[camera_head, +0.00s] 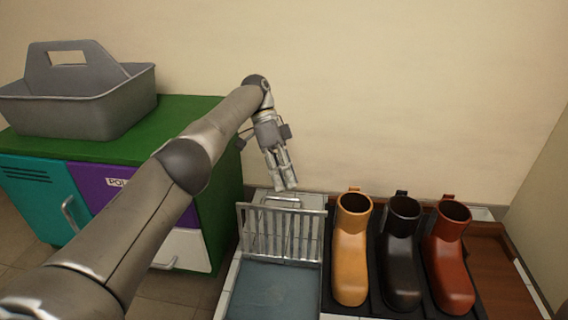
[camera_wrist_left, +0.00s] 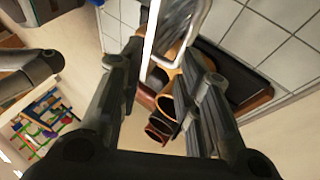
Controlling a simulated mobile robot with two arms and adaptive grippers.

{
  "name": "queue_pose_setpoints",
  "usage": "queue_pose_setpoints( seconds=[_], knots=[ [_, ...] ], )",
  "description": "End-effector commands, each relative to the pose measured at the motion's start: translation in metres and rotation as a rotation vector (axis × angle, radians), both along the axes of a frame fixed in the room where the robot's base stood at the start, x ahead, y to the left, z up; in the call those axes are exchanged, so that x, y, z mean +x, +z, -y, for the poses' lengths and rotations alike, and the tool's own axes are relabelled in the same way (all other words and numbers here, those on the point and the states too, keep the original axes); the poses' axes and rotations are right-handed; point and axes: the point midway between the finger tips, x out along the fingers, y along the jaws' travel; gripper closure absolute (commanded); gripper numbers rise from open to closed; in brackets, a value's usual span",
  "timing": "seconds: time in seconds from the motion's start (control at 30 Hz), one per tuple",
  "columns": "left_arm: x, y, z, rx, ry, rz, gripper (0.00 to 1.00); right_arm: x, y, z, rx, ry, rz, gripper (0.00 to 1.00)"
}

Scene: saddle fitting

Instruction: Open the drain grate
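The drain grate (camera_head: 290,235), a metal frame with several bars, stands tilted up, roughly upright, at the back of a shallow blue-grey basin (camera_head: 270,292). A metal handle loop (camera_head: 281,201) shows just behind its top edge. My left gripper (camera_head: 287,187) points down just above and behind that edge, close to the handle. In the left wrist view its fingers (camera_wrist_left: 160,80) are spread apart, with a bright metal edge and a handle loop (camera_wrist_left: 190,35) beyond them. Whether they touch the metal cannot be told.
An ochre boot (camera_head: 351,255), a black boot (camera_head: 401,260) and a red-brown boot (camera_head: 450,262) stand right of the basin. A brown tray (camera_head: 500,275) is at the far right. A green-topped cabinet (camera_head: 185,120) with a grey caddy (camera_head: 80,95) stands left. The wall is close behind.

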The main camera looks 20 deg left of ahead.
Motion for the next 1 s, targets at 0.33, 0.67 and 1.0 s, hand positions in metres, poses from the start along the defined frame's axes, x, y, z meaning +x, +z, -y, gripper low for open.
queue_pose_setpoints(
  seconds=[0.33, 0.67, 1.0],
  knots=[
    [0.0, 0.03, -0.001, 0.002, 0.0, 0.0, 0.68, 0.0, 0.0, 0.0, 0.0, 0.0, 0.0, 0.6],
    [0.0, 0.041, -0.001, 0.0, 0.001, -0.002, 0.68, 0.0, 0.0, 0.0, 0.0, 0.0, 0.0, 0.6],
    [-0.001, 0.042, -0.001, 0.0, 0.001, -0.002, 0.68, 0.0, 0.0, 0.0, -0.001, 0.0, 0.001, 0.6]
  ],
)
